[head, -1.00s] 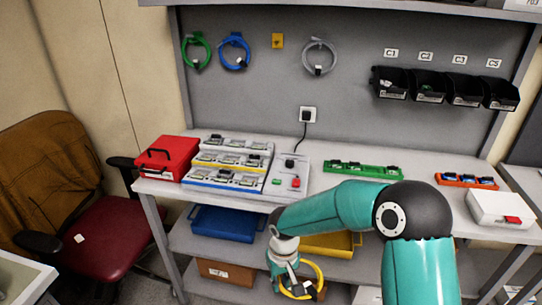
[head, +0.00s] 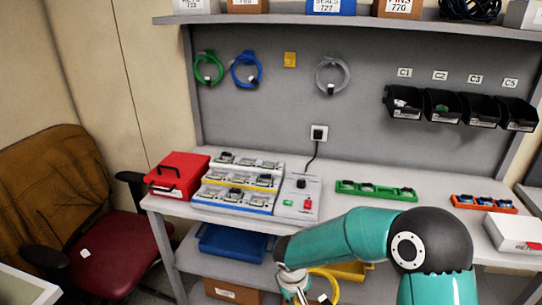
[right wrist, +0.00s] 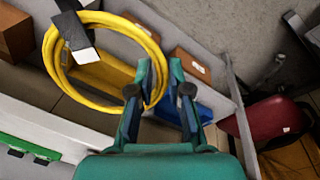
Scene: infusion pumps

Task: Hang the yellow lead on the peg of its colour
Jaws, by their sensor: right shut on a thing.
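The yellow lead (right wrist: 57,72) is a coiled loop with a black and white plug end, large in the right wrist view. It also shows at the bottom of the head view (head: 331,284). My right gripper (right wrist: 161,83) is shut on the coil's edge, and the lead hangs from it in front of the bench. The yellow peg (head: 290,60) is on the grey back panel and bare, between the blue lead (head: 246,72) and the grey lead (head: 332,77). A green lead (head: 208,70) hangs at the far left. My left gripper is not in view.
The bench (head: 385,213) holds a red case (head: 176,176), a stepped rack of modules (head: 237,183), a charger unit (head: 299,196), a green strip (head: 375,190) and an orange strip (head: 484,204). Black bins (head: 443,106) hang at the right. A red chair (head: 96,254) stands left.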

